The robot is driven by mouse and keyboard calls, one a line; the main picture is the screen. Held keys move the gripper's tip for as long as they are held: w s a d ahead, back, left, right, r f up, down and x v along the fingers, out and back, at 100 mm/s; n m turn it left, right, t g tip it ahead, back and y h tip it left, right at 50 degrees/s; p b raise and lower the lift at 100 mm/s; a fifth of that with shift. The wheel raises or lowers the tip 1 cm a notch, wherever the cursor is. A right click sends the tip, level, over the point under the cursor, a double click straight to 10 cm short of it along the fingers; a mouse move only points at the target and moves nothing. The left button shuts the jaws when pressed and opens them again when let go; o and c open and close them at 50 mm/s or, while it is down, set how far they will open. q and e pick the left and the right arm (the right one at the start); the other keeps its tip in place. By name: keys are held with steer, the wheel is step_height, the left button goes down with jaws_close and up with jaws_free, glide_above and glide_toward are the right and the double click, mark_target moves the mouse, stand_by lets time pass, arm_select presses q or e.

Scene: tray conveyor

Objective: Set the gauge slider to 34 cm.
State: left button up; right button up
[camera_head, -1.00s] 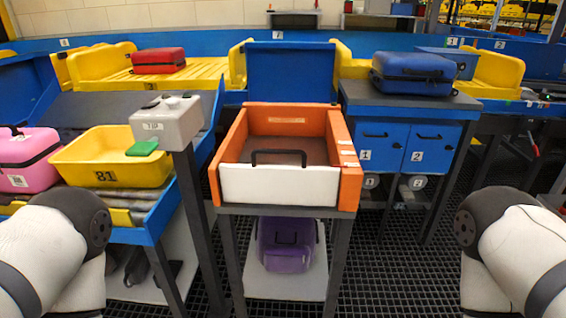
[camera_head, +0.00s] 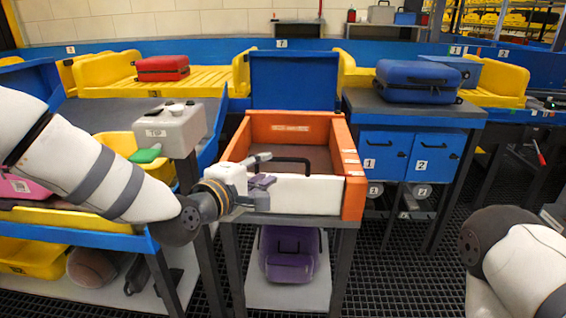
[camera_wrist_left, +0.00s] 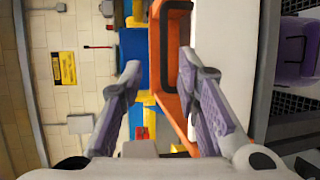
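No gauge slider or centimetre scale can be made out in either view. The orange drawer box (camera_head: 354,197) has a white front panel (camera_head: 312,196) and a black handle (camera_head: 294,159). Small white labels sit on its right wall. My left gripper (camera_head: 268,169) is in front of the drawer's left half, close to the handle. Its fingers are spread and empty. In the left wrist view the open fingers (camera_wrist_left: 165,75) stand either side of the handle (camera_wrist_left: 164,50), which lies beyond them; contact cannot be told. My right gripper is out of view.
A grey box marked TIP (camera_head: 172,133) stands on a post left of the drawer, beside a yellow tray (camera_head: 122,141). A blue suitcase (camera_head: 416,82) lies on the cabinet (camera_head: 384,143) at right. A purple backpack (camera_head: 290,255) sits on the shelf below.

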mark_target(282, 160)
arm_select(q)
steer(key=x, duration=0.3)
steer(key=b+x, duration=0.1)
steer(key=x, duration=0.5)
steer(key=shift+w+d+f, duration=0.2)
steer(key=shift+w+f, duration=0.05)
steer(key=shift+f, duration=0.2)
steer(key=shift+r, duration=0.1)
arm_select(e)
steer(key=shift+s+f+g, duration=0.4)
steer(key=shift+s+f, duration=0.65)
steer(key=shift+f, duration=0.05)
arm_select(q)
steer(key=shift+c, duration=0.4)
jaws_close()
